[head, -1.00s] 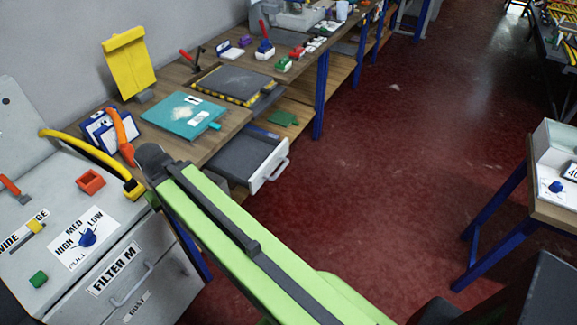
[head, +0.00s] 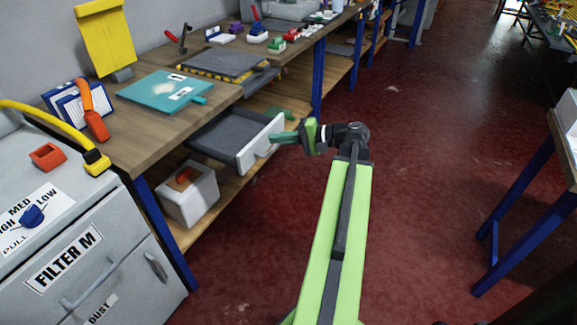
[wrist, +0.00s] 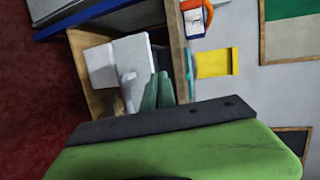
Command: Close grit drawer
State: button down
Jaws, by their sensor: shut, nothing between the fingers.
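The drawer (head: 222,138), with a grey inside and a white front (head: 252,150) with a handle, stands pulled out under the workbench top. I cannot read a label on it. My gripper (head: 284,137) is shut and empty, with its green fingers pointing left at the drawer's front, close to the handle. I cannot tell whether they touch it. In the wrist view the green fingers (wrist: 158,92) are together beside the pale handle (wrist: 129,88) and white front (wrist: 134,56) of the drawer.
A white bin (head: 190,195) with something orange in it stands on the lower shelf. A teal board (head: 160,90) lies on the workbench (head: 150,140). The grey filter cabinet (head: 85,255) is at lower left, another table (head: 545,170) at right. The red floor between is clear.

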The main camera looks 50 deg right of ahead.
jog(key=s+d+f+m+t+h+b, duration=0.25)
jog(key=s+d+f+h, duration=0.2)
jog(key=s+d, duration=0.65)
jog(key=a+f+b+x, duration=0.1)
jog(key=b+x, duration=0.2)
jog(key=x, duration=1.1)
jog(key=shift+s+a+g+y, duration=0.25)
jog(key=shift+g+y, duration=0.1)
jog(key=shift+y, duration=0.1)
jog(key=shift+m, duration=0.25)
jog(key=shift+w+d, duration=0.2)
